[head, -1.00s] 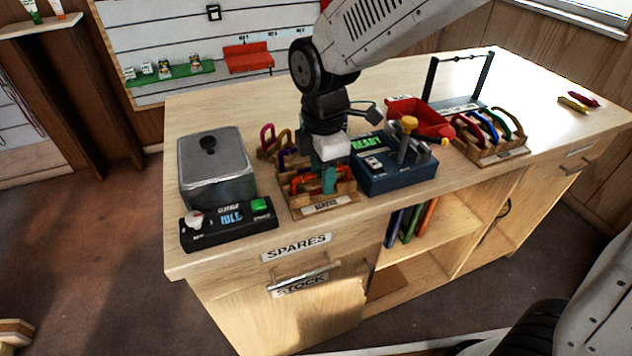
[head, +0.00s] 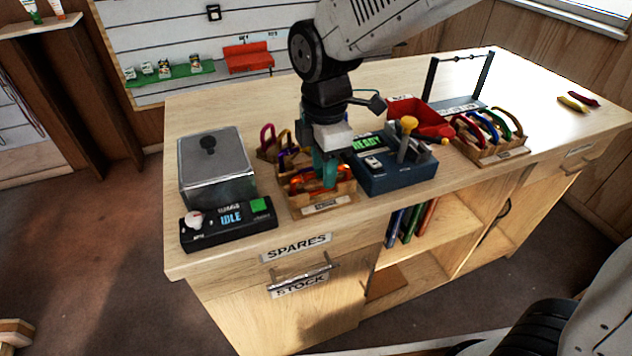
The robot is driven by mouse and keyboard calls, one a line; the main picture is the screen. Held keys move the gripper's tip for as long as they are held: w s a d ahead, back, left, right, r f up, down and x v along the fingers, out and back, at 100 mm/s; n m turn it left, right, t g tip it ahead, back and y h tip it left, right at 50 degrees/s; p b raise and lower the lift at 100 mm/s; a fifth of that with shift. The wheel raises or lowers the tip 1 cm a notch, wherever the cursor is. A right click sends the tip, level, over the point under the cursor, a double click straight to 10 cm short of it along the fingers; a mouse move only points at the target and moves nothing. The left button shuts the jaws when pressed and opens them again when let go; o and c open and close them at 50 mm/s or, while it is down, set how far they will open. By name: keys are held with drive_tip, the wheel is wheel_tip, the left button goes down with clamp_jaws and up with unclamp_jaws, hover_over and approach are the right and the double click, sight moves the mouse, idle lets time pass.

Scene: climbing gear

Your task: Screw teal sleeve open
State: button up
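My gripper (head: 326,178) points down into the wooden rack marked as a store of carabiners (head: 323,205), in the middle of the bench's front. Its teal fingers stand among the carabiners, and I cannot tell whether they are apart or closed on anything. An orange carabiner (head: 301,184) lies in the rack beside the fingers, partly hidden by them. Purple and gold carabiners (head: 287,143) stand behind it. I cannot make out a separate teal sleeve; the teal I see there seems to be the fingers.
A lidded grey tank (head: 215,170) and a control box reading IDLE (head: 229,224) stand left. A blue device reading READY (head: 396,178) with a yellow-knobbed lever is close right. Beyond are a red bin (head: 420,118) and another carabiner rack (head: 490,150). The bench's far right is mostly clear.

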drive_tip(key=shift+s+d, duration=0.15)
drive_tip(key=shift+s, duration=0.25)
drive_tip(key=shift+f, duration=0.1)
drive_tip(key=shift+f, duration=1.3)
drive_tip(key=shift+w, duration=0.15)
drive_tip(key=shift+w+a, duration=0.2)
drive_tip(key=shift+w, duration=0.35)
drive_tip(key=shift+r, duration=0.15)
drive_tip(key=shift+a+r, duration=0.1)
drive_tip(key=shift+r, duration=1.2)
drive_tip(key=shift+s+d, duration=0.25)
drive_tip(key=shift+s, duration=0.45)
